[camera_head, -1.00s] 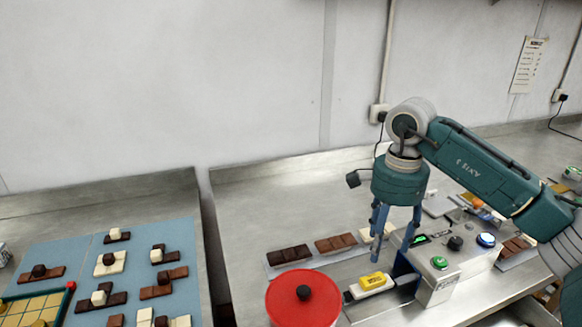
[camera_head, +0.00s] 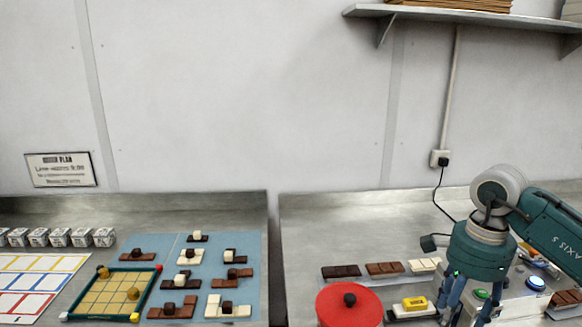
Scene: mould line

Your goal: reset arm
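My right gripper (camera_head: 466,312) comes in from the right on a teal arm. Its blue fingers point down just right of the yellow-topped block (camera_head: 414,303) and in front of the control box. The fingers stand apart and nothing shows between them, though their tips are at the bottom edge of the picture. My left gripper is not in view.
A red round lid (camera_head: 349,308) with a black knob stands left of the gripper. Chocolate bars (camera_head: 385,268) lie behind it. On the left table are a blue mat (camera_head: 217,251) with chocolate pieces and a yellow grid board (camera_head: 95,303). A shelf (camera_head: 470,14) hangs above right.

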